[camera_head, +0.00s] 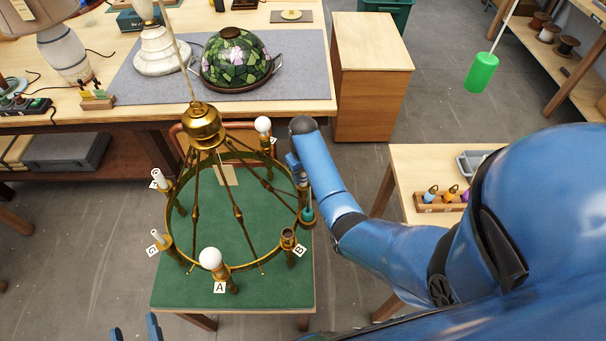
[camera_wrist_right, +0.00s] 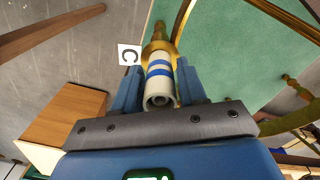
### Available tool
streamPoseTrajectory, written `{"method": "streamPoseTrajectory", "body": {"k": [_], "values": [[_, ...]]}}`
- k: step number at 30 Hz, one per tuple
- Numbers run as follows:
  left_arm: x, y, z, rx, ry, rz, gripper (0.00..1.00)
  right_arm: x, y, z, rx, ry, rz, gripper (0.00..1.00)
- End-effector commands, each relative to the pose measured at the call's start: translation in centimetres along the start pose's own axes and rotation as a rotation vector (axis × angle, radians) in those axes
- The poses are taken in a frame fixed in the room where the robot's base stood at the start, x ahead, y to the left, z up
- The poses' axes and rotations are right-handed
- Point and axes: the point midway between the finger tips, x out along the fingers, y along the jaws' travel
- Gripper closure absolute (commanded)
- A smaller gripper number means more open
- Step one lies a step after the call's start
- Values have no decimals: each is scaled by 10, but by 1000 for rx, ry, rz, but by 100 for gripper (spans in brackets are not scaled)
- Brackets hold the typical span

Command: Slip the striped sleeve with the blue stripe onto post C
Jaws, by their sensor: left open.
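The striped sleeve (camera_wrist_right: 160,82), white with blue stripes, shows in the right wrist view. My right gripper (camera_wrist_right: 162,90) has a finger close on each side of it and looks shut on it. The sleeve's far end is at a brass cup (camera_wrist_right: 157,48) beside the tag C (camera_wrist_right: 129,55); how far it sits over the post is hidden. In the head view my right gripper (camera_head: 299,172) is at the right side of the brass chandelier (camera_head: 238,265), and I cannot make out the sleeve there. My left gripper (camera_head: 136,333) is open and empty at the bottom edge.
A side table (camera_head: 410,170) at right holds a wooden rack (camera_head: 440,207). A workbench with lamps is behind. A green cylinder (camera_head: 481,73) hangs upper right.

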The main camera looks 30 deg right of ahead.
Motion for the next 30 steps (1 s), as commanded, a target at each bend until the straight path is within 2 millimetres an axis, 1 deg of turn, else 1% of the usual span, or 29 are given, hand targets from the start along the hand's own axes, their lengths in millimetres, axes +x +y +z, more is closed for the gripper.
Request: {"method": "streamPoseTrajectory", "body": {"k": [1,3,11,16,20,30], "values": [[0,0,0,0,0,0,38,0,0,0,0,0,0,51],[0,0,0,0,0,0,38,0,0,0,0,0,0,42],[0,0,0,0,0,0,38,0,0,0,0,0,0,42],[0,0,2,0,0,0,38,-8,0,-1,0,2,0,42],[0,0,5,0,0,0,38,-23,0,-1,0,3,1,42],[0,0,17,0,0,0,38,-80,0,-1,0,4,1,42]]}}
